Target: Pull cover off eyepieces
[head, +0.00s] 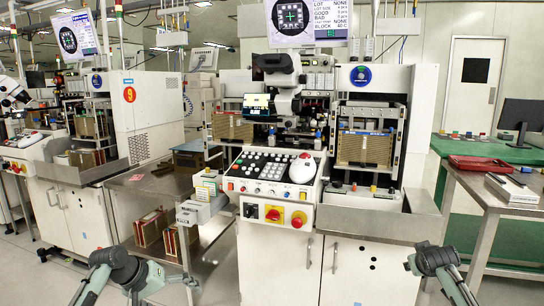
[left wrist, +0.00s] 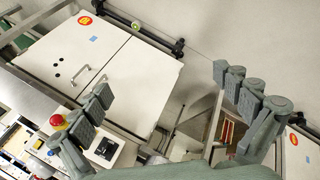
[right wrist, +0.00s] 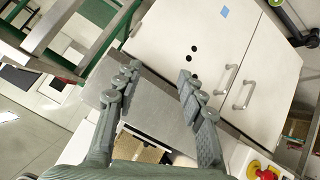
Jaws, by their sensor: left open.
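A dark, lumpy cover (head: 277,63) sits on top of the microscope (head: 287,100) of the middle machine in the head view; the eyepieces cannot be told apart beneath it. My left gripper (left wrist: 162,82) is open and empty in the left wrist view, its fingers wide apart. In the head view the left arm is low at the left, well below and in front of the microscope. My right gripper (right wrist: 158,72) is open and empty in the right wrist view. In the head view the right arm is low at the right, also far from the cover. Neither wrist view shows the cover.
A control panel (head: 268,172) with buttons and a white trackball unit juts out below the microscope. A monitor (head: 307,22) hangs above it. A metal side table (head: 150,184) stands left; a table with a red tray (head: 485,163) stands right. White cabinet doors (head: 270,262) are below.

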